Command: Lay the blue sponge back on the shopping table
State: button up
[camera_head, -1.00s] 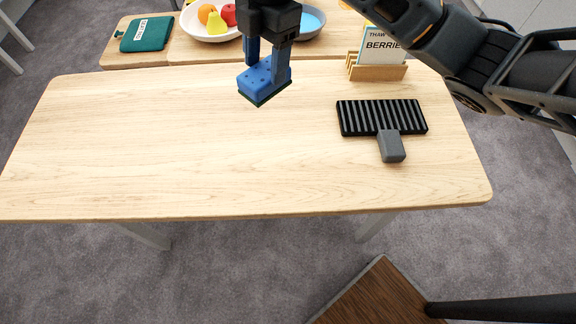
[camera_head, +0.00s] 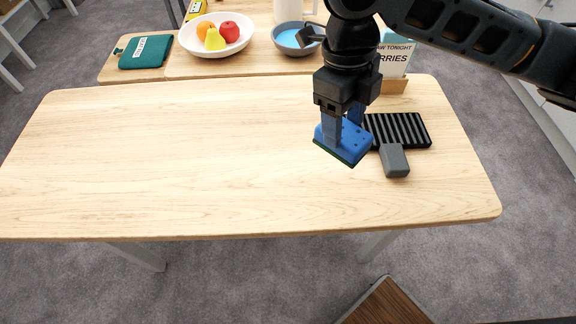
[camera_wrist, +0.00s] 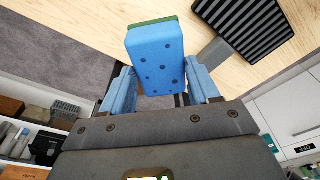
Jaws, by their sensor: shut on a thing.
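The blue sponge (camera_head: 349,142) has a green underside and dark spots. My gripper (camera_head: 343,128) is shut on it, one finger on each side. In the head view it appears over the right part of the light wooden table (camera_head: 180,160), just left of the black ribbed rack. Whether its underside touches the table I cannot tell. In the wrist view the sponge (camera_wrist: 157,58) sits between the fingertips of my gripper (camera_wrist: 160,88), its green layer facing away at the top.
A black ribbed rack (camera_head: 400,129) with a grey block (camera_head: 394,160) is close right of the sponge. A card in a wooden holder (camera_head: 393,86) stands behind. A fruit bowl (camera_head: 188,40), blue bowl (camera_head: 290,50) and green pouch (camera_head: 146,52) are on the far table. The table's left and middle are clear.

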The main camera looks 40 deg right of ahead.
jog(key=shift+w+a+f+p, duration=0.35)
jog(key=shift+w+a+f, duration=0.4)
jog(key=shift+a+f, duration=0.75)
jog(key=shift+w+a+f+p, duration=0.4)
jog(key=shift+w+a+f, duration=0.4)
jog(key=shift+a+f, duration=0.65)
jog(key=shift+w+a+f+p, duration=0.35)
jog(key=shift+w+a+f, duration=0.6)
jog(key=shift+f, duration=0.9)
jog(key=shift+s+a+f, duration=0.1)
jog(key=shift+s+a, duration=0.05)
jog(key=shift+s, duration=0.05)
jog(key=shift+f, duration=0.15)
jog(key=o, duration=1.1)
jog(key=shift+r, duration=0.2)
jog(key=r, duration=0.4)
jog(key=w+r, duration=0.1)
jog(key=r, duration=0.3)
jog(key=r+b, duration=0.1)
jog(key=r, duration=0.3)
jog(key=shift+w+a, duration=0.15)
jog(key=shift+w, duration=0.2)
